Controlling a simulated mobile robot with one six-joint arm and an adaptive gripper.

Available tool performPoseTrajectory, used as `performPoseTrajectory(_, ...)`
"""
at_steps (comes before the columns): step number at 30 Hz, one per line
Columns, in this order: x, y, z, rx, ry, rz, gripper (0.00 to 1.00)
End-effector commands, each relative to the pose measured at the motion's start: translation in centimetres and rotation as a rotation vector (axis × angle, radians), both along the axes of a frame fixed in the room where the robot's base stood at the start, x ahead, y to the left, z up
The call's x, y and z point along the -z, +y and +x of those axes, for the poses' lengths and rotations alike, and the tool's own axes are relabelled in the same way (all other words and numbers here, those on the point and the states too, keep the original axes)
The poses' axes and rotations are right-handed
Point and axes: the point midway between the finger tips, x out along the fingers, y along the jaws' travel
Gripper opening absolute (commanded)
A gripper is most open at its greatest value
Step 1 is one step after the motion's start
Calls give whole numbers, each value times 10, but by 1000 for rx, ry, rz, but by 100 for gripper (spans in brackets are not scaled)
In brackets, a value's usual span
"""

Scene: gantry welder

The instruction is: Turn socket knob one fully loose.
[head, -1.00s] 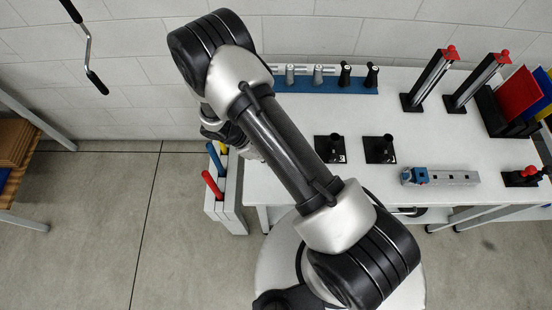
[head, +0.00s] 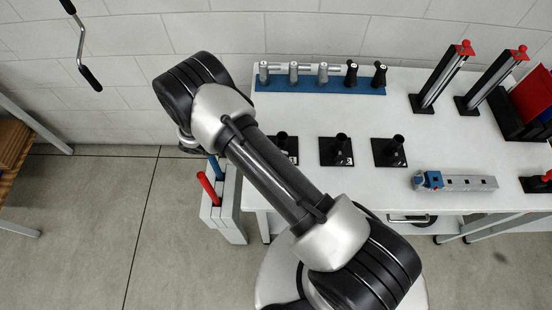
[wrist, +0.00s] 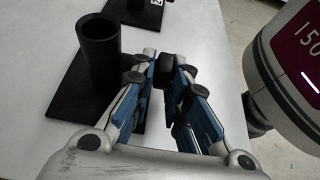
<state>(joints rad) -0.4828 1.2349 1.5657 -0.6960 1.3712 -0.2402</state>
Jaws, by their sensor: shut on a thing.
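In the wrist view a black upright tube socket (wrist: 99,52) stands on a black base plate (wrist: 68,103). My gripper (wrist: 168,66) is just right of the tube, its two blue-padded fingers shut on a small dark knob (wrist: 168,68) between the tips. Any stem joining the knob to the tube is hidden by the fingers. Another plate, marked 2 (wrist: 152,5), shows at the top edge. In the head view my arm hides the gripper and the held knob. Several similar sockets stand on the table, including one on a plate marked 3 (head: 337,158).
A blue rack with handles (head: 320,87) lies along the back of the white table (head: 445,145). Two red-topped posts (head: 440,78) stand at the back right. A grey bar with a blue block (head: 455,183) lies at the front right. A holder with coloured handles (head: 224,205) stands at the table's left.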

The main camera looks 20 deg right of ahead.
Motion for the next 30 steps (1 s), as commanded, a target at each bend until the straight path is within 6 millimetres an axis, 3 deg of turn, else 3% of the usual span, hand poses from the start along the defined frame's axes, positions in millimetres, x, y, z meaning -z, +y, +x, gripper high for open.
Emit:
performPoseTrajectory(7,0,-1,-1,0,2,-1,0)
performPoseTrajectory(8,0,-1,-1,0,2,-1,16)
performPoseTrajectory(12,0,-1,-1,0,2,-1,23)
performPoseTrajectory(23,-2,3,1,-1,-1,1,23)
performPoseTrajectory(30,-19,38,13,-2,-4,2,23)
